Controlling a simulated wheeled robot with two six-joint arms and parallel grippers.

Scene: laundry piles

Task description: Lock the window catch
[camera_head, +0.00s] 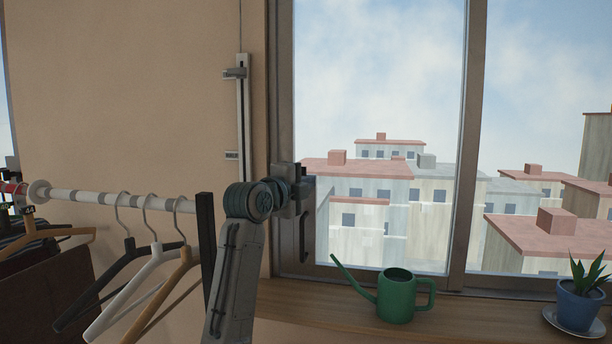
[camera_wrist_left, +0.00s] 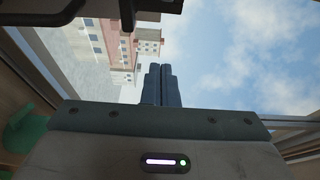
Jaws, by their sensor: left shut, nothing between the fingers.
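The window (camera_head: 380,130) has a brown-grey frame, and a dark upright handle (camera_head: 303,240) stands on its left stile. My left gripper (camera_head: 308,187) is in front of that stile, just above the handle, and hides the part of the frame behind it. In the left wrist view its two dark fingers (camera_wrist_left: 158,85) are together with nothing between them. A dark fitting with a lever-like piece (camera_wrist_left: 128,14) shows at the top of that view, apart from the fingertips; I cannot tell for sure whether it is the catch. My right gripper is not in view.
A green watering can (camera_head: 397,296) stands on the wooden sill (camera_head: 460,309), its spout toward the handle. A potted plant (camera_head: 580,300) on a saucer is at the right. Hangers (camera_head: 150,275) hang from a rail (camera_head: 110,200) left of my arm. A vertical rail (camera_head: 243,130) is on the wall.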

